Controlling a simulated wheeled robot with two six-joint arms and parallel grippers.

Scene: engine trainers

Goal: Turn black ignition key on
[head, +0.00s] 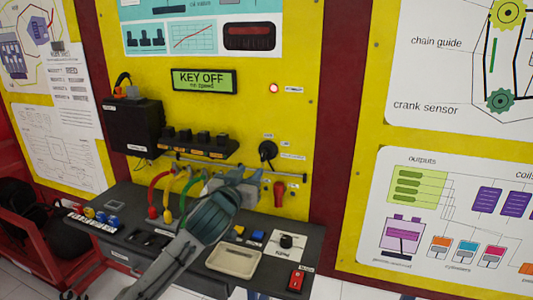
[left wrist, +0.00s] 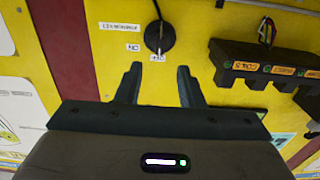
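The black ignition key (head: 267,150) is a round dark knob on the yellow panel, right of the black coil rail. It also shows at the top middle of the left wrist view (left wrist: 160,36), with small white labels beside it. My left gripper (head: 240,178) is in front of the panel, below and left of the key in the head view. In the left wrist view my left gripper (left wrist: 159,72) is open and empty, its two fingers pointing towards the key and apart from it. The display (head: 204,80) reads "KEY OFF". My right gripper is not in view.
A black rail with several coils (head: 200,142) juts from the panel left of the key. Coloured hoses and a red knob (head: 279,194) are below. The dark shelf (head: 190,262) holds a beige tray (head: 234,257) and a red switch (head: 296,281). A red lamp (head: 273,88) is above.

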